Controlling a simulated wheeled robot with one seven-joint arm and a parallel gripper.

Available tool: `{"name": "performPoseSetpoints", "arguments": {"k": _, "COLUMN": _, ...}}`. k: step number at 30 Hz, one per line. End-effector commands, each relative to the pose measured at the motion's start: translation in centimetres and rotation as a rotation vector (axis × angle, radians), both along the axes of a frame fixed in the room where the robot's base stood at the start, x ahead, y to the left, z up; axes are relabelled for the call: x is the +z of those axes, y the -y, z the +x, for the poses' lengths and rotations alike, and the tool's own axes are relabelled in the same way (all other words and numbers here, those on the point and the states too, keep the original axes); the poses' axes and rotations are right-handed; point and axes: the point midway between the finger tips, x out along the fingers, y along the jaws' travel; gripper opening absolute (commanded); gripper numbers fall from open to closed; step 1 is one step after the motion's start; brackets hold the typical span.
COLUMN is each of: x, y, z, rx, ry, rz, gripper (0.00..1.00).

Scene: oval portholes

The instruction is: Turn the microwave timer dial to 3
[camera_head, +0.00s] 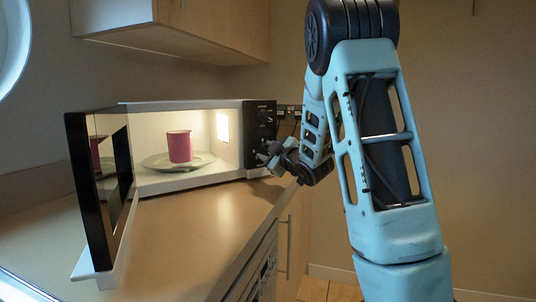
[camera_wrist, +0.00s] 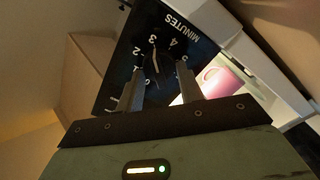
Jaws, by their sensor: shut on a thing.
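The white microwave (camera_head: 190,104) stands on the counter with a black control panel (camera_head: 259,120) on its right. One dark knob (camera_head: 265,115) shows high on that panel. My gripper (camera_head: 267,153) is at the panel's lower part and hides what it holds there. In the wrist view, the timer dial (camera_wrist: 157,66) sits between the two fingers of my gripper (camera_wrist: 160,68), which is shut on it. Numbers and the word MINUTES (camera_wrist: 181,26) surround the dial. A pale line on the dial seems to point toward the 3 (camera_wrist: 152,40), though the picture is small.
The microwave door (camera_head: 92,190) hangs open over the counter at the left. A pink mug (camera_head: 179,147) stands on a plate (camera_head: 158,162) in the lit cavity. The counter (camera_head: 190,225) in front is clear. A wooden cabinet (camera_head: 190,30) hangs above.

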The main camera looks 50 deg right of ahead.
Motion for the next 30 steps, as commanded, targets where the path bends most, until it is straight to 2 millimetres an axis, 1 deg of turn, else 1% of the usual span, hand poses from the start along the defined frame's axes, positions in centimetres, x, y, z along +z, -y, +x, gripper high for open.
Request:
{"name": "performPoseSetpoints", "arguments": {"k": 1, "x": 0.0, "y": -0.1, "z": 0.0, "rx": 0.001, "ry": 0.000, "rz": 0.001, "gripper": 0.45}}
{"name": "performPoseSetpoints", "arguments": {"k": 2, "x": 0.0, "y": -0.1, "z": 0.0, "rx": 0.001, "ry": 0.000, "rz": 0.001, "gripper": 0.53}}
{"name": "performPoseSetpoints", "arguments": {"k": 3, "x": 0.0, "y": 0.0, "z": 0.0, "rx": 0.001, "ry": 0.000, "rz": 0.001, "gripper": 0.57}}
{"name": "performPoseSetpoints", "arguments": {"k": 11, "x": 0.0, "y": 0.0, "z": 0.0, "rx": 0.000, "ry": 0.001, "rz": 0.002, "gripper": 0.57}}
{"name": "performPoseSetpoints", "arguments": {"k": 14, "x": 0.0, "y": -0.1, "z": -0.5, "rx": -0.001, "ry": 0.000, "rz": 0.002, "gripper": 0.57}}
{"name": "performPoseSetpoints", "arguments": {"k": 16, "x": 0.0, "y": -0.3, "z": -1.3, "rx": -0.002, "ry": 0.000, "rz": 0.002, "gripper": 0.57}}
{"name": "performPoseSetpoints", "arguments": {"k": 20, "x": 0.0, "y": -0.9, "z": -3.6, "rx": -0.004, "ry": 0.001, "rz": 0.002, "gripper": 0.57}}
{"name": "performPoseSetpoints", "arguments": {"k": 30, "x": 0.1, "y": -3.1, "z": -11.4, "rx": -0.004, "ry": 0.003, "rz": 0.002, "gripper": 0.57}}
